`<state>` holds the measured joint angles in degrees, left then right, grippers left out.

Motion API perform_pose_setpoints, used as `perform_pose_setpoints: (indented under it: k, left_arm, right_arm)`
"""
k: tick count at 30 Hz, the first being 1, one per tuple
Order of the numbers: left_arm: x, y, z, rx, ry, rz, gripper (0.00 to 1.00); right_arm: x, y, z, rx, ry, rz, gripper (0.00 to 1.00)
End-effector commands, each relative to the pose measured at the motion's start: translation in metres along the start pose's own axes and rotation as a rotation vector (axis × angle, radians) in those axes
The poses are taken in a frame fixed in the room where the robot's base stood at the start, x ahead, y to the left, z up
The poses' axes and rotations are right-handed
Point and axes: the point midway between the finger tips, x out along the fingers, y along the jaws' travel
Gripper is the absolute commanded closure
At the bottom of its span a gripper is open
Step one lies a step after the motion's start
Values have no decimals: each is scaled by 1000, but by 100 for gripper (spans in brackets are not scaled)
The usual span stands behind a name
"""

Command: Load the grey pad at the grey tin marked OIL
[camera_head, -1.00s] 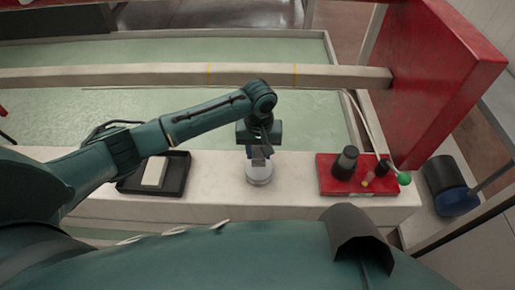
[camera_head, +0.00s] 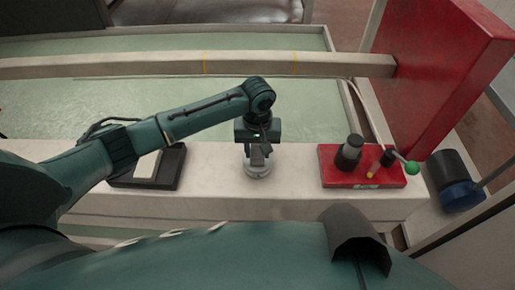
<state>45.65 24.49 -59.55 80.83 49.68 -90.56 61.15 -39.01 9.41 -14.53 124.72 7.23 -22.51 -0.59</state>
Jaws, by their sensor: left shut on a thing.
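My left gripper (camera_head: 257,150) points down over a small round grey tin (camera_head: 257,171) on the pale ledge. It is shut on a small grey pad (camera_head: 257,158), mostly hidden between the fingers. The pad is at the tin's top; I cannot tell whether it touches the inside. No OIL marking is readable on the tin. My right gripper is not in view.
A black tray (camera_head: 171,176) with a pale block (camera_head: 149,165) lies left on the ledge (camera_head: 215,185). A red base (camera_head: 338,180) with a black knob and green-tipped lever stands right. A rail (camera_head: 170,64) crosses behind.

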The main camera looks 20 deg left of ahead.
Motion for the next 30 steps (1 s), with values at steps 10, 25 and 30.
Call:
perform_pose_setpoints:
  k: [10,25,30]
  left_arm:
    - [1,0,0,0,0,0,83]
    - [7,0,0,0,0,0,83]
    - [9,0,0,-1,0,0,83]
  right_arm:
    - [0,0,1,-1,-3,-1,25]
    - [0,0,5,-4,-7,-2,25]
    - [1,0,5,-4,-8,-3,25]
